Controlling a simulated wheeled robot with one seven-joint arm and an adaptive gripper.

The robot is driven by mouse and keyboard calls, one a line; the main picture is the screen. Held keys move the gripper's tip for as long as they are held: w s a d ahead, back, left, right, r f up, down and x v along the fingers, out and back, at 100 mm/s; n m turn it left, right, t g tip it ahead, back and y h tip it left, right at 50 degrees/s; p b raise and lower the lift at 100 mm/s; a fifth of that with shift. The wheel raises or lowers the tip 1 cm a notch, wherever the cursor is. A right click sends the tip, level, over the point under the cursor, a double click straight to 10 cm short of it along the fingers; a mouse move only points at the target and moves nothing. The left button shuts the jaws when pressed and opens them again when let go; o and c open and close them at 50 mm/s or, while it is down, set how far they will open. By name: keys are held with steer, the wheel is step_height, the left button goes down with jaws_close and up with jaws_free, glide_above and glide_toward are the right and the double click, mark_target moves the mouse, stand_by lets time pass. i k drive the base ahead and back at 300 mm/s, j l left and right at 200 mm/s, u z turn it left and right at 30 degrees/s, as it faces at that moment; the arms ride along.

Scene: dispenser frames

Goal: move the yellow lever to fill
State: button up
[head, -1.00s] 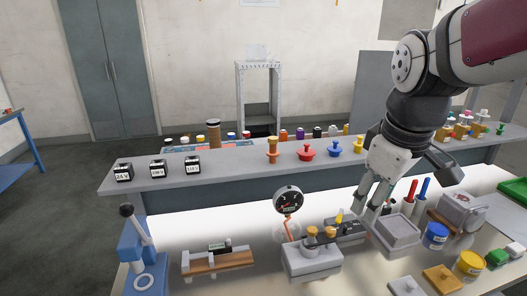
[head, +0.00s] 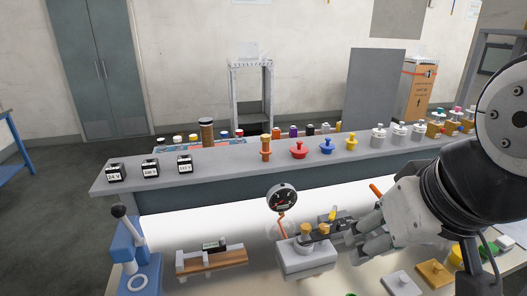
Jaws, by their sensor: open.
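A small yellow lever (head: 333,213) stands up from a dark block on the bench, just right of a round gauge. Its lower end and base are partly hidden, and no fill marking is readable. My gripper (head: 350,242) is open and points left, low over the bench. Its fingertips are just below and right of the lever in the picture. I cannot tell whether they touch the lever or the dark block.
The gauge (head: 283,198) stands behind a grey block (head: 307,262) with tan knobs, close to my fingertips. A blue press (head: 134,258) and a wooden-based fixture (head: 212,261) are left. A raised shelf (head: 225,163) with coloured knobs runs behind.

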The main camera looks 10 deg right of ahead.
mark_target(334, 213)
steer(key=i+l+u, duration=0.1)
steer(key=l, duration=0.3)
steer(key=i+l+u, duration=0.1)
steer(key=l, duration=0.35)
steer(key=i+l+u, duration=0.1)
steer(key=l, duration=0.3)
